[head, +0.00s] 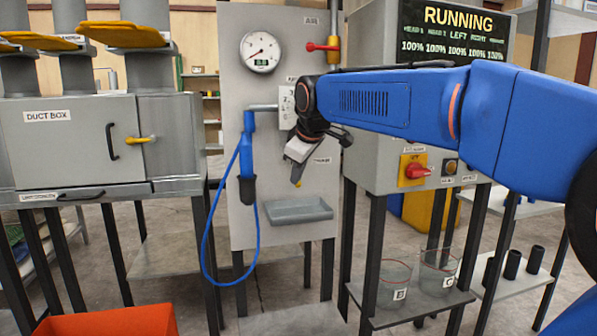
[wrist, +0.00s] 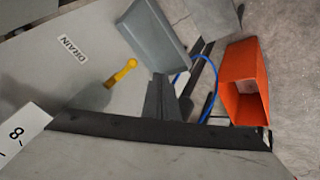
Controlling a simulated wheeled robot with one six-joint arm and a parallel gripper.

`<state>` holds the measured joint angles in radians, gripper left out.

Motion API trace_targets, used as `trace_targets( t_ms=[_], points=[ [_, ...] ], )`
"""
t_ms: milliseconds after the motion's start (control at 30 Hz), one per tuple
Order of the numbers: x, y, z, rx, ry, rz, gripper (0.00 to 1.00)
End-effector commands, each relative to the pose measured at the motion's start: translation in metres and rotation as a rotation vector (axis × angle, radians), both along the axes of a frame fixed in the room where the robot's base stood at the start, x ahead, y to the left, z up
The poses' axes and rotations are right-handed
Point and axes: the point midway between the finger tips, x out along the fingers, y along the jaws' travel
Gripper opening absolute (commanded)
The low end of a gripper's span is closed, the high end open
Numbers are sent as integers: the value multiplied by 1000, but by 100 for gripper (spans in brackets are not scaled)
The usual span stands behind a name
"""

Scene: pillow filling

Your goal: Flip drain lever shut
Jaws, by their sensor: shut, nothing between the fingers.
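The drain lever is a short yellow handle (wrist: 121,72) on the grey panel, beside the label DRAIN (wrist: 69,48) in the wrist view. It points toward the grey tray. In the head view only its yellow lower end (head: 297,183) shows, pointing down just below my gripper. My gripper (head: 294,158) is in front of the panel, and its fingers (wrist: 164,98) are together and empty. In the wrist view the fingers are apart from the lever, to its right. In the head view the gripper hides the lever's upper part.
The grey tray (head: 298,210) juts from the panel below the lever. A blue nozzle (head: 247,150) with a looping hose hangs at left. A red-handled valve (head: 322,46) is above. An orange bin (head: 115,322) stands at lower left. A control cabinet (head: 372,130) is right.

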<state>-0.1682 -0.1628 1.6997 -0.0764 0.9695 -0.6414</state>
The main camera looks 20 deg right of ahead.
Motion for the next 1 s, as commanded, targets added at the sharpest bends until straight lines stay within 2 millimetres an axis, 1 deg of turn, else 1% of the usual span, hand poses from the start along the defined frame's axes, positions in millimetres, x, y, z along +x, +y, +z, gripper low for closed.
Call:
trace_targets(
  t_ms=[33,100,367,500,633,800,1000],
  points=[
    [6,0,-9,-1,4,0,0],
    [13,1,-19,-1,4,0,0],
    [40,2,-56,-1,4,0,0],
    [57,-9,-51,-1,1,-3,0],
    [67,-16,-49,1,1,-2,0],
    [72,-19,-47,1,0,-1,0],
    [73,-20,-47,0,0,0,0]
  ],
)
